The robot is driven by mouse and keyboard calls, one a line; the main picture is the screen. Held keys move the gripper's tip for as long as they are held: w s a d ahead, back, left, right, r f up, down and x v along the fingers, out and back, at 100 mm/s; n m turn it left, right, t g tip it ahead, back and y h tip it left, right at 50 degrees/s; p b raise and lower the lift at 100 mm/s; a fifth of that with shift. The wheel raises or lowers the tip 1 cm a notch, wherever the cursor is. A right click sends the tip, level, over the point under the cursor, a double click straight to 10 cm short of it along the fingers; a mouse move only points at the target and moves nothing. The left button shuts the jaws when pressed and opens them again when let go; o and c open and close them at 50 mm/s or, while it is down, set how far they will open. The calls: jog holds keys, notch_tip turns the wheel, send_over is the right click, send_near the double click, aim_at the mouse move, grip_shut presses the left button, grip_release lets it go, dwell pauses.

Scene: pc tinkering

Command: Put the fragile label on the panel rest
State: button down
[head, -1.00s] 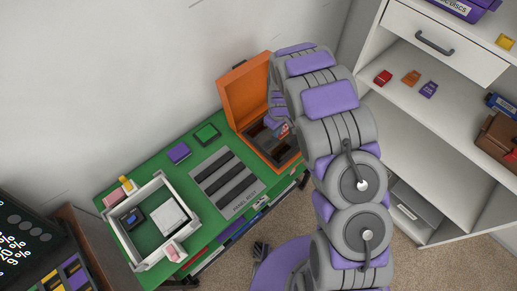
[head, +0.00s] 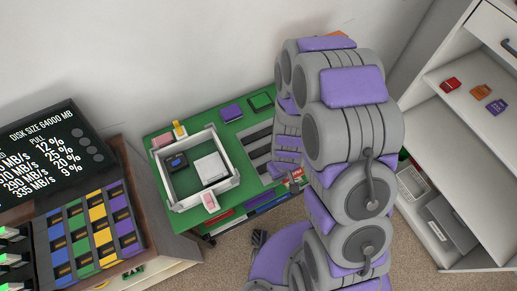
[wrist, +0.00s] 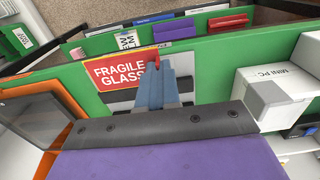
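The red fragile label (wrist: 118,71), reading "FRAGILE GLASS", is in the wrist view. My gripper (wrist: 155,68) appears shut on the label's red raised tab near its right edge. In the head view the label (head: 296,176) is a small red patch beside my arm, over the front edge of the green table. The panel rest (head: 259,153), a grey plate with dark strips, lies on the green table and is partly hidden by my arm. Its grey and dark strips (wrist: 122,101) show behind the label in the wrist view. I cannot tell whether the label touches it.
A white open tray (head: 178,204) holding a dark device and a white box (head: 210,168) stands left of the rest. A purple block (head: 231,112) and a green block (head: 262,101) lie behind it. Shelves (head: 450,150) stand right.

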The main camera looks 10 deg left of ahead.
jog(key=b, duration=0.3)
send_over(261, 150)
jog(key=shift+f, duration=0.8)
notch_tip(261, 150, down, 4)
jog(key=shift+r+b, duration=0.15)
jog(key=shift+b, duration=0.35)
jog(key=shift+r, duration=0.15)
jog(key=c, duration=1.4)
grip_release()
jog(key=shift+o, duration=0.2)
